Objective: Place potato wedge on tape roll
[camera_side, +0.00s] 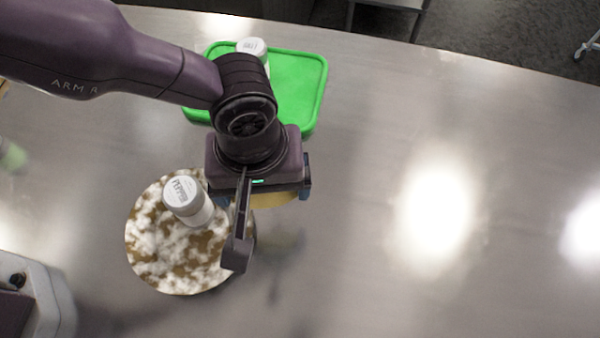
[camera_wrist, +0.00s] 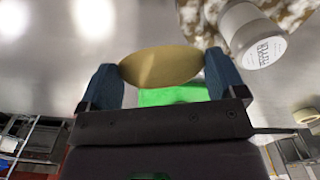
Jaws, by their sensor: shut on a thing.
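The potato wedge (camera_wrist: 160,66), a yellow-tan oval piece, is held between the two fingers of my gripper (camera_wrist: 162,72) in the wrist view. In the side view my gripper (camera_side: 262,195) is above the table, just right of the round board, and a yellow edge of the wedge (camera_side: 275,201) shows under it. The wedge looks clear of the table. No tape roll can be made out surely. A pale round thing (camera_wrist: 305,115) at the right edge of the wrist view may be it, but I cannot tell.
A round brown-and-white board (camera_side: 160,245) carries a white-lidded jar (camera_side: 187,201). A green tray (camera_side: 310,85) lies behind my gripper with another white-lidded jar (camera_side: 252,47) at it. The metal table (camera_side: 360,270) is clear on the right.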

